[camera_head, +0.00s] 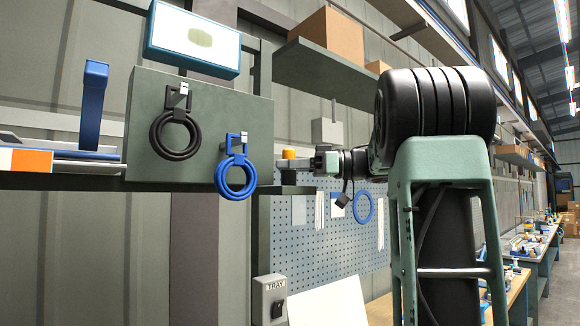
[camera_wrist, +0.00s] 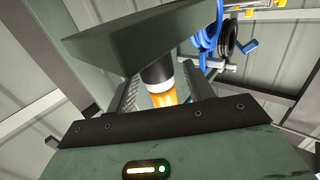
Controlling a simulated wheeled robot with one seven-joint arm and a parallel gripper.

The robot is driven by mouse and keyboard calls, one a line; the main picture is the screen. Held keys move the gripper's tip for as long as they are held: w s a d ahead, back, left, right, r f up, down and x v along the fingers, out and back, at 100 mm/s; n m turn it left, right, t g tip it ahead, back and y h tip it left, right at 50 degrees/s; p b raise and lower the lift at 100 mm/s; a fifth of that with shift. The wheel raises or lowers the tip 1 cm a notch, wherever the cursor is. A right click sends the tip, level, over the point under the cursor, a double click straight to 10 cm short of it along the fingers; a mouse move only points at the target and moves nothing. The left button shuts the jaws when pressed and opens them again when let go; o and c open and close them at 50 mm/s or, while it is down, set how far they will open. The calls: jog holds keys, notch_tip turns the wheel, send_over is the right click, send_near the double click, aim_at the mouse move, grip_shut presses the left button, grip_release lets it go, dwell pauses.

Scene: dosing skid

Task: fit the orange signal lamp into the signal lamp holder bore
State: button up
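The orange signal lamp (camera_head: 289,154) stands upright at centre in the head view, with a dark part below its orange cap. In the wrist view the lamp (camera_wrist: 163,97) shows a glowing orange cap, a white ring and a black body. My gripper (camera_head: 305,163) reaches it from the right. In the wrist view the fingers of my gripper (camera_wrist: 160,75) stand on both sides of the lamp, with a narrow gap visible beside it. The black body meets a dark green block (camera_wrist: 150,38); its lower end is hidden. I cannot make out the holder bore.
A green panel (camera_head: 141,130) carries a black ring (camera_head: 158,143) and a blue ring (camera_head: 222,186) on hooks, left of the lamp. A shelf (camera_head: 330,73) with a cardboard box (camera_head: 333,35) hangs above. A pegboard (camera_head: 340,238) and a TRAY switch box (camera_head: 270,299) are below.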

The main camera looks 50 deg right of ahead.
jog(key=p+v, duration=1.2)
jog(key=v, duration=0.5)
jog(key=shift+d, duration=0.15)
jog(key=shift+s+r, duration=0.1)
jog(key=shift+s, duration=0.05)
dwell(0.6)
